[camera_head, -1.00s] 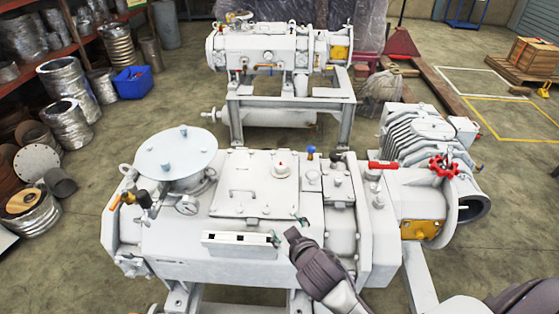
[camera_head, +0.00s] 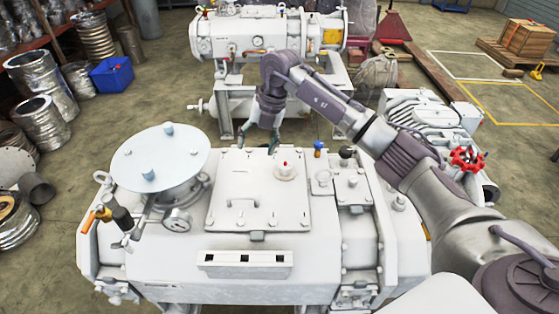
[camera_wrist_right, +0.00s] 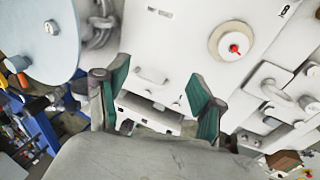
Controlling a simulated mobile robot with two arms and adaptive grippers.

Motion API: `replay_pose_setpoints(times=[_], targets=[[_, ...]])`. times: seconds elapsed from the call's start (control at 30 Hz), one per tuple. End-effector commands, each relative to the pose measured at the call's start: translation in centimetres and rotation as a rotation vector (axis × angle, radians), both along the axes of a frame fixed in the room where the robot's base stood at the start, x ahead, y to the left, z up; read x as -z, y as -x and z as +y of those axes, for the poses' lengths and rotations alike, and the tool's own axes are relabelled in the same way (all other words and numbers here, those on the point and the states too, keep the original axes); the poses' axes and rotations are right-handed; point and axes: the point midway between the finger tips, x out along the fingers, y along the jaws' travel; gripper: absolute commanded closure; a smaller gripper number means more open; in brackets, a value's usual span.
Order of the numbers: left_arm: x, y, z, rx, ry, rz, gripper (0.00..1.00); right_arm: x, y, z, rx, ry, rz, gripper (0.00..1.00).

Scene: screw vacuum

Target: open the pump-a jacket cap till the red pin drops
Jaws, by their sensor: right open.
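A round cream-white cap (camera_head: 285,172) with a small red pin (camera_head: 284,164) in its middle sits on the flat top plate (camera_head: 240,200) of the near white pump. The pin stands up above the cap. The cap also shows in the right wrist view (camera_wrist_right: 229,42), at the upper right. My right gripper (camera_head: 257,141) is open and empty, pointing down above the back edge of the plate, behind and left of the cap. Its green-padded fingers (camera_wrist_right: 158,82) stand apart in the right wrist view, not touching the cap. My left gripper is not in view.
A blue knob (camera_head: 318,146) and a black knob (camera_head: 347,152) stand right of the cap. A large pale-blue disc (camera_head: 160,157) and a gauge (camera_head: 177,220) are at the left. A red handwheel (camera_head: 467,158) is at the right. A second pump (camera_head: 265,35) stands behind.

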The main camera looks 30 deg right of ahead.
Motion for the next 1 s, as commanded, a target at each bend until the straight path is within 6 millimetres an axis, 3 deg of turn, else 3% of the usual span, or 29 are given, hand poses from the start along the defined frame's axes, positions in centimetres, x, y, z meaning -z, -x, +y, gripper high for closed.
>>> replay_pose_setpoints(times=[0.03, 0.1, 0.23, 0.43, 0.8, 1.0], targets=[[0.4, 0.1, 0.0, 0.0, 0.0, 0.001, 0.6, -0.8, -0.1, -2.7, 0.049, 0.093, 0.028, 0.32], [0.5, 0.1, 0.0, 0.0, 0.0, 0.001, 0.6, -1.6, 0.2, -5.5, 0.104, 0.185, 0.066, 0.32], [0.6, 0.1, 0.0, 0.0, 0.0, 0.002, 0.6, -2.6, 0.6, -7.9, 0.161, 0.272, 0.104, 0.32], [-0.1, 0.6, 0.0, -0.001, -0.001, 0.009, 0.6, -0.7, 0.8, -8.3, 0.168, 0.285, 0.116, 0.32], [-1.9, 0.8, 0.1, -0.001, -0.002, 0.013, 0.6, 7.0, 0.8, -8.1, 0.165, 0.281, 0.113, 0.32], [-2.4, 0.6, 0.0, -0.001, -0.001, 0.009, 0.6, 9.8, 0.7, -8.1, 0.163, 0.279, 0.111, 0.32]])
